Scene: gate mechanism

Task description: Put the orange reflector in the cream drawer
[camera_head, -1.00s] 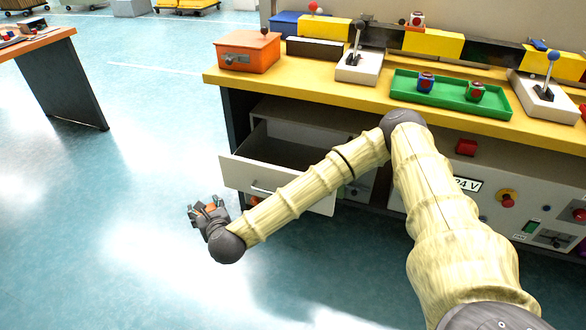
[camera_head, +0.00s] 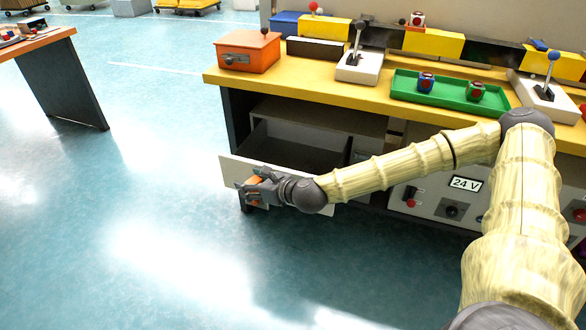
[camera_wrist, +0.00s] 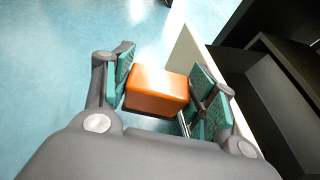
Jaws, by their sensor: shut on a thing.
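My gripper (camera_head: 258,186) is shut on the orange reflector (camera_wrist: 157,90), a small orange block held between the teal finger pads in the wrist view. In the head view only a bit of the reflector (camera_head: 257,182) shows between the fingers. The cream drawer (camera_head: 232,170) is pulled open below the yellow bench top. My gripper is in front of the drawer's front panel, outside the drawer, and hides its handle. In the wrist view the drawer's front edge (camera_wrist: 255,115) runs just right of the right finger, with the dark inside beyond it.
The yellow bench top (camera_head: 330,88) holds an orange box (camera_head: 247,54), levers (camera_head: 357,50) and a green tray (camera_head: 450,92) with small blocks. A control panel (camera_head: 440,200) is right of the drawer. Open floor (camera_head: 130,200) lies to the left.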

